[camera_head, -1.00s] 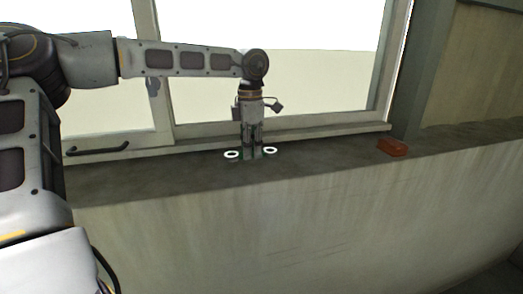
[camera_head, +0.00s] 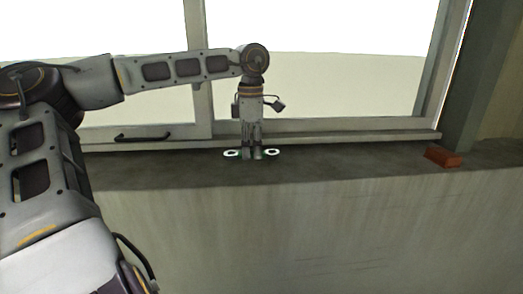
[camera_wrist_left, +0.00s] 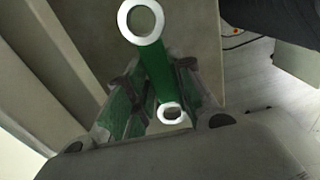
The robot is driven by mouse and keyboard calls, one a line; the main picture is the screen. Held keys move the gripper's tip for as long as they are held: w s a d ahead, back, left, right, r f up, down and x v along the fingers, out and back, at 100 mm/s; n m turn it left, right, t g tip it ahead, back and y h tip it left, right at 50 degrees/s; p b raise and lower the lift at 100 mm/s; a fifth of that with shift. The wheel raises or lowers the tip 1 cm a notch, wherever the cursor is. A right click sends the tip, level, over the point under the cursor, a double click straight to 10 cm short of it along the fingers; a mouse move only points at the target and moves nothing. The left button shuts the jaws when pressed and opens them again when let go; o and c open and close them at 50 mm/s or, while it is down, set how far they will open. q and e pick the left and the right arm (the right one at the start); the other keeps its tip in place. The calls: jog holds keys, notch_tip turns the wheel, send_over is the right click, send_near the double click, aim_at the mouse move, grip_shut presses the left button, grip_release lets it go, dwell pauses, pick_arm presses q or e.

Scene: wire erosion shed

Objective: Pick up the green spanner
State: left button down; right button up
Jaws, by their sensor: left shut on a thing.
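The green spanner (camera_wrist_left: 154,66) has a green shaft and a white ring at each end. In the head view its white rings (camera_head: 231,154) show on either side of my left gripper (camera_head: 252,154), over the concrete sill. The gripper points down and is shut on the shaft. In the left wrist view the shaft runs between the two fingers (camera_wrist_left: 155,95), with one ring beyond them and the other near the palm. I cannot tell whether the spanner touches the sill. My right gripper is not in view.
The concrete sill (camera_head: 340,163) runs below a framed window (camera_head: 330,137) with a dark handle (camera_head: 142,136). A red-brown block (camera_head: 443,157) lies on the sill to the right. The sill between the gripper and the block is clear.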

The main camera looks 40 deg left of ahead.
pick_arm(q)
jog(key=shift+s+a+b, duration=0.4)
jog(key=shift+s+a, duration=0.5)
jog(key=shift+s, duration=0.2)
